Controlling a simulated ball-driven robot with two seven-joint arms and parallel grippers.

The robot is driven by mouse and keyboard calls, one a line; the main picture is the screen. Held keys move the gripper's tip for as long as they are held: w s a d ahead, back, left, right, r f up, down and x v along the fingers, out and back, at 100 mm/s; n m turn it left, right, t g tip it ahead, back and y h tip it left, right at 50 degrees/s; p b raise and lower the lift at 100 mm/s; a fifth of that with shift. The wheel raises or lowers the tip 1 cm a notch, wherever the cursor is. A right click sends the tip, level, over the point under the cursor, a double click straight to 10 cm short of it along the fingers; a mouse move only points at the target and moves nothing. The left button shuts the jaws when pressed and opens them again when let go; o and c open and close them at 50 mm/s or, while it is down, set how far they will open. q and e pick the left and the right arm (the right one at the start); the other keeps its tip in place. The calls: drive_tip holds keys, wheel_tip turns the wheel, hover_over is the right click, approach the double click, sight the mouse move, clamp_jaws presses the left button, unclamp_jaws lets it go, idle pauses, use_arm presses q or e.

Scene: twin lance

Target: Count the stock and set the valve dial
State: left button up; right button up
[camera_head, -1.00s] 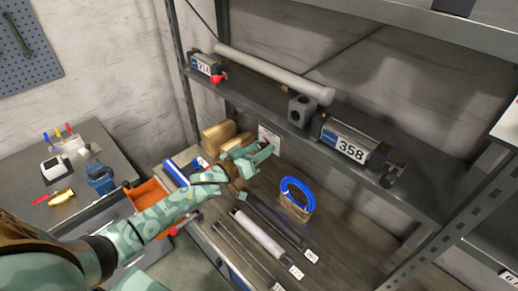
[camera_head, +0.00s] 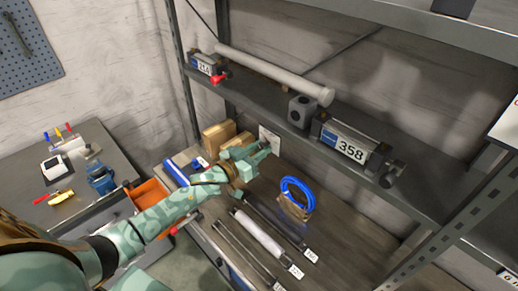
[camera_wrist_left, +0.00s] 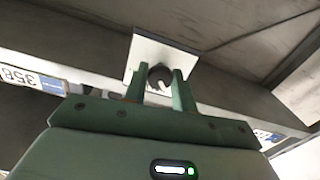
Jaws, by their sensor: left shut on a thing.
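A white dial plate (camera_head: 269,137) stands at the back of the lower shelf by the wall. In the left wrist view the plate (camera_wrist_left: 148,50) carries a dark round knob (camera_wrist_left: 160,74). My left gripper (camera_head: 264,149) is shut on this knob, one finger on each side of it; the fingers hide part of it, and I cannot read any marks. On the upper shelf a unit labelled 358 (camera_head: 345,145) lies right of the middle. A smaller labelled unit with a red part (camera_head: 206,65) lies at the left end. My right gripper is not in view.
Labelled rods (camera_head: 262,231) and a blue hose coil (camera_head: 298,189) lie on the lower shelf. Cardboard boxes (camera_head: 219,134) stand behind my left arm. A long grey pipe (camera_head: 272,72) and grey block (camera_head: 300,111) are above. A workbench (camera_head: 105,150) is at left.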

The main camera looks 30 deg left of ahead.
use_arm(q)
drive_tip(key=m, duration=0.8)
drive_tip(key=shift+m, duration=0.3)
idle(0.5)
drive_tip(key=o, duration=1)
drive_tip(key=shift+b, duration=0.3)
